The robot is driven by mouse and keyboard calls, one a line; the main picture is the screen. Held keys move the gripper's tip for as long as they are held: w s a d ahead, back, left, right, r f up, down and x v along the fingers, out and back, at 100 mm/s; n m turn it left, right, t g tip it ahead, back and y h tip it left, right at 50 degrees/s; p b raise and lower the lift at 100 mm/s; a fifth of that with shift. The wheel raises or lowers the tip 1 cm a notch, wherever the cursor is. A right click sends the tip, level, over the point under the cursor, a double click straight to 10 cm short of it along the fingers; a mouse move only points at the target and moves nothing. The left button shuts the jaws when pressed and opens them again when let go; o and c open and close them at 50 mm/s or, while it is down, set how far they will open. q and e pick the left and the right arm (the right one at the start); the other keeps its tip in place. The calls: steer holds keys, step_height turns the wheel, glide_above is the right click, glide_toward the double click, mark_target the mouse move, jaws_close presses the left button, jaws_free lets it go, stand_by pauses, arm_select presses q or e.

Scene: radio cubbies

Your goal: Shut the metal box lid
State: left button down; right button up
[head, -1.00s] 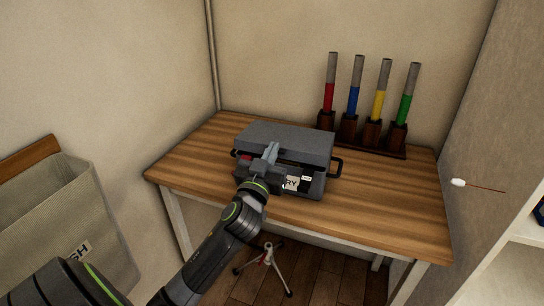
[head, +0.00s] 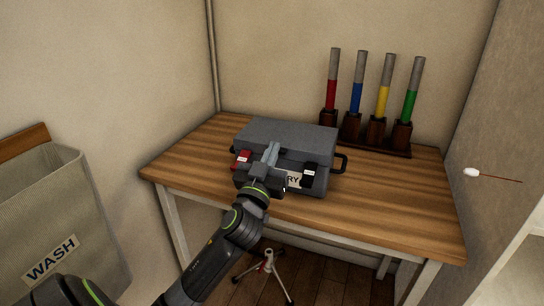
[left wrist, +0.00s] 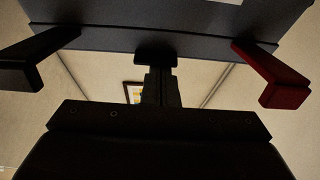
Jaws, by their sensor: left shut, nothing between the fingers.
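The grey metal box (head: 308,184) stands on the wooden desk. Its lid (head: 290,131) lies over the top and looks down or nearly down; I cannot tell whether a small gap is left. A red latch (head: 242,160) and a black latch (head: 309,174) are on its front. My left gripper (head: 271,152) is shut and empty at the middle of the lid's front edge, hiding part of the front and label. In the left wrist view, the shut fingers (left wrist: 156,58) are close under the lid edge (left wrist: 110,39), between the black latch (left wrist: 35,62) and red latch (left wrist: 275,75).
A rack (head: 372,144) with red, blue, yellow and green tubes stands behind the box at right. Black side handles (head: 341,163) stick out from the box. The desk (head: 400,205) is bare to the right. A "WASH" hamper (head: 60,220) stands at left.

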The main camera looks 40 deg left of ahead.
arm_select(q)
steer(key=shift+f, duration=0.2)
arm_select(e)
steer(key=shift+w+a+r, duration=0.1)
steer(key=shift+r, duration=0.1)
stand_by(0.3)
steer(key=shift+r, duration=0.1)
